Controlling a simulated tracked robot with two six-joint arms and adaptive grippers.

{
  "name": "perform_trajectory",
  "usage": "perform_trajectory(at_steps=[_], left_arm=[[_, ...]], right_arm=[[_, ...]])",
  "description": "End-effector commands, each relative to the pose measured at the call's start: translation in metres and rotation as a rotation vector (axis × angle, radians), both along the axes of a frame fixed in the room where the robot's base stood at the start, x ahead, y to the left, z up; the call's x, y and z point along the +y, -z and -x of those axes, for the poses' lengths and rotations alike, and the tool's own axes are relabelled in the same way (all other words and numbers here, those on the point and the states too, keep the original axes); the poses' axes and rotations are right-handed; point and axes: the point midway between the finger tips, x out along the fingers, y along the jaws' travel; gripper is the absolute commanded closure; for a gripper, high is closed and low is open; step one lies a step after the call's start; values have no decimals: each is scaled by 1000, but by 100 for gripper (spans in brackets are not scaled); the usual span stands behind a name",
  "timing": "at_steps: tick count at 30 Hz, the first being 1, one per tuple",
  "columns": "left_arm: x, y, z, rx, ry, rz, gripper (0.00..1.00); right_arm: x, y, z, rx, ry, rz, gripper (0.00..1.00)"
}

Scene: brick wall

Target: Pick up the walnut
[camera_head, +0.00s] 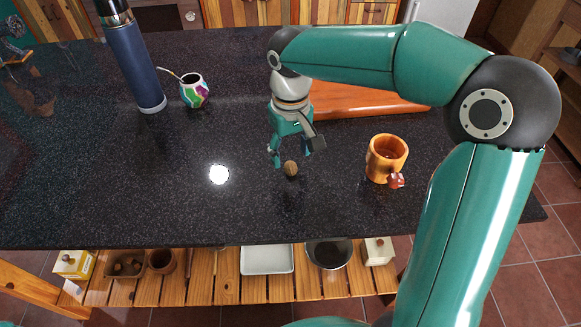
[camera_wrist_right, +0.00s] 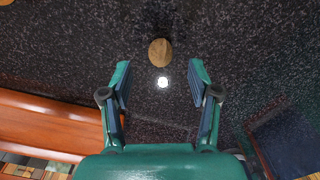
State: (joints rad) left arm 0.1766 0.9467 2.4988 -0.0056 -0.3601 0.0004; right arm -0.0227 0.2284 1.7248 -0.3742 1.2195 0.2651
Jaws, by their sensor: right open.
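The walnut (camera_head: 291,168) is a small round brown thing on the black speckled countertop (camera_head: 225,215). It also shows in the right wrist view (camera_wrist_right: 160,52), just beyond the fingertips and between their lines. My right gripper (camera_head: 291,158) is open and empty, pointing down, with its fingers close above and around the walnut in the head view. In the right wrist view the two fingers (camera_wrist_right: 160,72) are spread apart and the walnut is not between the pads. My left gripper is not visible clearly in either view.
A wooden mug (camera_head: 384,158) with a reddish knob stands right of the walnut. An orange-brown wooden board (camera_head: 365,102) lies behind the gripper. A colourful mate cup (camera_head: 195,92) and a blue bottle (camera_head: 132,62) stand back left. The counter's front left is clear.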

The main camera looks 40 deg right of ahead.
Motion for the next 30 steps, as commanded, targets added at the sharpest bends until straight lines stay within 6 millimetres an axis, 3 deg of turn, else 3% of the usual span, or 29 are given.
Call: perform_trajectory(at_steps=[7,16,17,25,30], left_arm=[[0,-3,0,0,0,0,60],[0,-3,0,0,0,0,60],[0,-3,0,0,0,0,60],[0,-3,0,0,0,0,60],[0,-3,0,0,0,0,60]], right_arm=[[1,35,3,5,1,-1,39],[1,41,2,1,1,0,39],[1,41,2,1,1,0,40],[1,41,2,1,1,0,84],[1,41,2,1,1,0,84]])
